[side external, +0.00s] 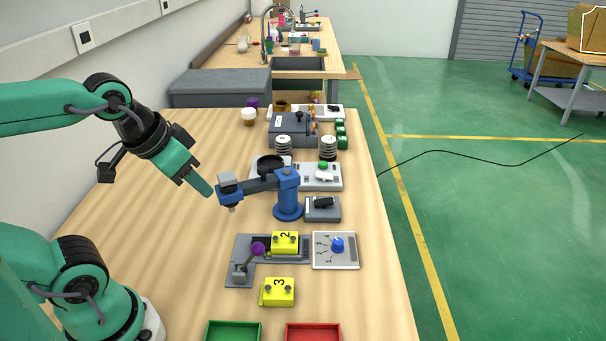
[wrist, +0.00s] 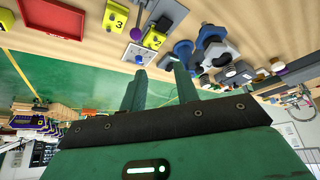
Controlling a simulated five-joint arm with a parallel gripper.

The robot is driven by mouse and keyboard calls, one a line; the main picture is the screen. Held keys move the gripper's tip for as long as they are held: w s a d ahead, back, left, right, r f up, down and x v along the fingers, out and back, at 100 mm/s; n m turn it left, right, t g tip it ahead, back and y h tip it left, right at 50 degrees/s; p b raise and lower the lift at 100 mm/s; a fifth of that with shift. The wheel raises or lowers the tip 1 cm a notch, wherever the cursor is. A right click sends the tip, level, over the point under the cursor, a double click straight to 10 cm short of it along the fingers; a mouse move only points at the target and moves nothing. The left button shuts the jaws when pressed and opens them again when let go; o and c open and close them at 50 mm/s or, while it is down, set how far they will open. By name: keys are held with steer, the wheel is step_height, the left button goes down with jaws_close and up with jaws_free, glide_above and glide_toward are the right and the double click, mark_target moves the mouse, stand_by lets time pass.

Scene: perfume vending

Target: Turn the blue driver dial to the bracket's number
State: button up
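The blue driver dial (side external: 337,244) sits on a white plate (side external: 348,262) with small numbers along its left side; its pointer is too small to read. A yellow bracket marked 2 (side external: 285,243) sits in the grey fixture (side external: 240,254) left of the dial, beside a purple-knobbed lever (side external: 258,249). Another yellow bracket marked 3 (side external: 277,292) lies on the table in front. My gripper (side external: 210,192) is in the air left of the blue arm-like stand, apart from the dial. The wrist view shows its two fingers (wrist: 162,82) apart with nothing between them.
The blue stand (side external: 288,195) with its dark arm stands behind the fixture, close to my gripper. Green (side external: 233,331) and red (side external: 313,332) trays lie at the front. A grey machine (side external: 292,128) and several small items stand farther back. The table's left part is clear.

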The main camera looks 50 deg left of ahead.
steer(key=o, duration=0.3)
steer(key=shift+w, duration=0.25)
steer(key=m+g, duration=0.6)
steer(key=m, duration=1.3)
glide_above(338, 241)
step_height(338, 241, down, 15)
steer(key=shift+a+f, duration=0.1)
steer(key=shift+w+f, duration=0.1)
steer(key=shift+f, duration=0.15)
steer(key=shift+f, duration=0.15)
steer(key=shift+f, duration=3.7)
